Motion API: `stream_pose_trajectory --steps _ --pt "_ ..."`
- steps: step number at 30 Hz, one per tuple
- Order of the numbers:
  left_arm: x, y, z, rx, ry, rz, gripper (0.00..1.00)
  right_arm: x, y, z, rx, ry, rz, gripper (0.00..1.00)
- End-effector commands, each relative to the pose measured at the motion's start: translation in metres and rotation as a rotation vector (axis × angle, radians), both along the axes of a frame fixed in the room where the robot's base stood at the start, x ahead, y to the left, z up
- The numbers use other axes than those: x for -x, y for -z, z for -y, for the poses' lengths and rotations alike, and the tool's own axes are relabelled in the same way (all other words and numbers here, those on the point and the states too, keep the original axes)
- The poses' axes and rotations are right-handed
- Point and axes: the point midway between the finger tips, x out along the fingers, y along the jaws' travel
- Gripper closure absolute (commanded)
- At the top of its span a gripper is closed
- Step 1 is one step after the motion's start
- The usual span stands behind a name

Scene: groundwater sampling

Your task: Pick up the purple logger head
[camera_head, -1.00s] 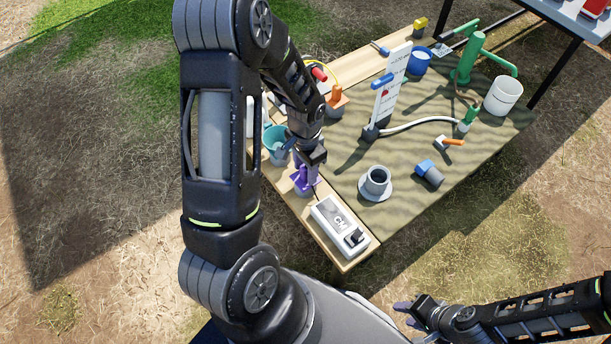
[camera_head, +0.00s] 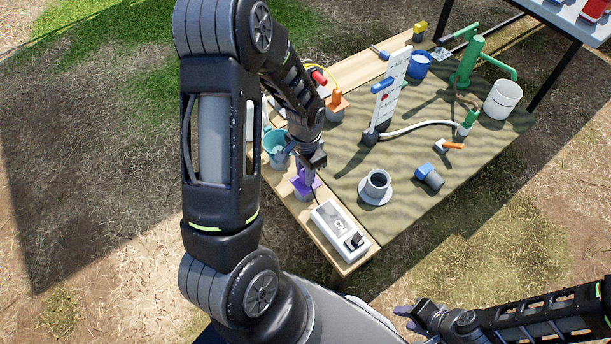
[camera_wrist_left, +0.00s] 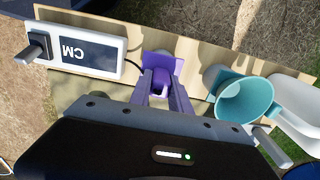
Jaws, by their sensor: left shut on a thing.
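The purple logger head (camera_head: 303,190) is at the wooden strip along the table's near left edge. In the left wrist view the purple logger head (camera_wrist_left: 163,62) shows a flat plate and a rounded middle part. My left gripper (camera_head: 308,176) comes down from above and is shut on it; in the left wrist view its fingers (camera_wrist_left: 161,84) lie on both sides of the rounded part. Whether the head is lifted off the wood I cannot tell. My right gripper (camera_head: 404,318) is low in the head view, away from the table, with its fingers apart and empty.
A white CM meter (camera_head: 335,222) lies close beside the logger head, with a dark cable near it. A teal cup (camera_head: 274,146) stands on its other side. A grey flanged pipe (camera_head: 376,186) and a blue-capped fitting (camera_head: 430,176) stand on the green mat (camera_head: 400,230).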

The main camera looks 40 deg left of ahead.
Motion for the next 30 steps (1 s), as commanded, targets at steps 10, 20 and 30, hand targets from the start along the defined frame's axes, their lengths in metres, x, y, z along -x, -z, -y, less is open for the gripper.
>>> stream_pose_trajectory --steps 10,20,30 --pt "-0.001 -0.046 0.0 -0.001 0.0 0.005 1.0 0.0 -0.013 0.0 0.0 -0.001 0.0 0.64" --pt "0.0 -0.097 0.0 0.001 0.001 0.002 1.0 0.0 -0.024 0.0 0.0 -0.002 0.001 0.64" --pt "0.0 -0.1 0.0 0.0 0.0 0.001 1.0 0.0 -0.024 0.0 0.0 -0.002 0.001 0.64"
